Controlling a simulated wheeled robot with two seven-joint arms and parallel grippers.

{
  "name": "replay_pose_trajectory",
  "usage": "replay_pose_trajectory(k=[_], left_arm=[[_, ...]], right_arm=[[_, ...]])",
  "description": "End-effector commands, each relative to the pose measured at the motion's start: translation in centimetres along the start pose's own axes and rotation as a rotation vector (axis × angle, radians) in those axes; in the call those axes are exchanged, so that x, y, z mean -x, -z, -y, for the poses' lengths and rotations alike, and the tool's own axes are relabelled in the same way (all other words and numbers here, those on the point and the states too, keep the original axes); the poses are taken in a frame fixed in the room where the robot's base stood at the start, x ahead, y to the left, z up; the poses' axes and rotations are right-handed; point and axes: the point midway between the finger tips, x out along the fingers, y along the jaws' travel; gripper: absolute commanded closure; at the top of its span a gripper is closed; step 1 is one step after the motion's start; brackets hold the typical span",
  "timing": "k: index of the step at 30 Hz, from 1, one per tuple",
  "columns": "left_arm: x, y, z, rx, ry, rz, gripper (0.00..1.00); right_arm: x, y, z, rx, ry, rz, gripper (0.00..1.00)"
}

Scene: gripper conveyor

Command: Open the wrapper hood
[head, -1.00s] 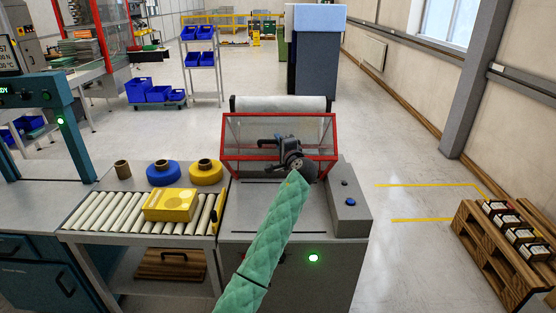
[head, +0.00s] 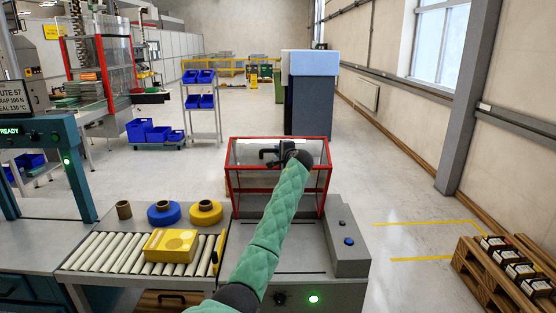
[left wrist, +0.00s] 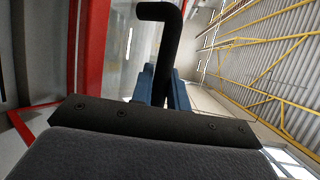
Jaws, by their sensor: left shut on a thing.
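The wrapper hood (head: 234,184), clear panels in a red frame, stands raised at the back of the grey wrapper (head: 265,262). My left gripper (head: 275,154) is at the hood's upper front. In the left wrist view, my left gripper's blue fingers (left wrist: 163,88) are shut around a black bent handle (left wrist: 168,45). The red frame (left wrist: 92,60) runs just left of the handle there. My left forearm, in a green quilted sleeve, crosses in front of the wrapper and hides part of its deck and hood. My right gripper is not in view.
A roller conveyor (head: 92,252) with a yellow block (head: 171,246) adjoins the wrapper's left side. Blue (head: 164,214) and yellow (head: 205,213) tape rolls stand behind it. A grey button box (head: 347,243) is on the wrapper's right. A wooden pallet stack (head: 470,262) stands farther right.

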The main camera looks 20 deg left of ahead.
Motion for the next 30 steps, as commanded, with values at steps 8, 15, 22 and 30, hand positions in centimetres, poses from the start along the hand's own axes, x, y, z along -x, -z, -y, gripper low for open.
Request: replay_pose_trajectory(k=[8, 15, 22, 30], left_arm=[[-2.2, 1.2, 1.2, -0.018, -0.044, 0.000, 1.00], [-3.0, 1.6, 1.6, -0.024, -0.060, -0.001, 1.00], [-3.1, 1.6, 1.6, -0.025, -0.063, -0.001, 1.00], [-3.1, 1.6, 1.6, -0.025, -0.063, -0.001, 0.72]], right_arm=[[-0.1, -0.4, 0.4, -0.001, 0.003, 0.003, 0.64], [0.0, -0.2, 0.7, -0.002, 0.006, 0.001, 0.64], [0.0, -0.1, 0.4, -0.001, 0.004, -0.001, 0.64], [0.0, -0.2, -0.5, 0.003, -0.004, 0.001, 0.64]])
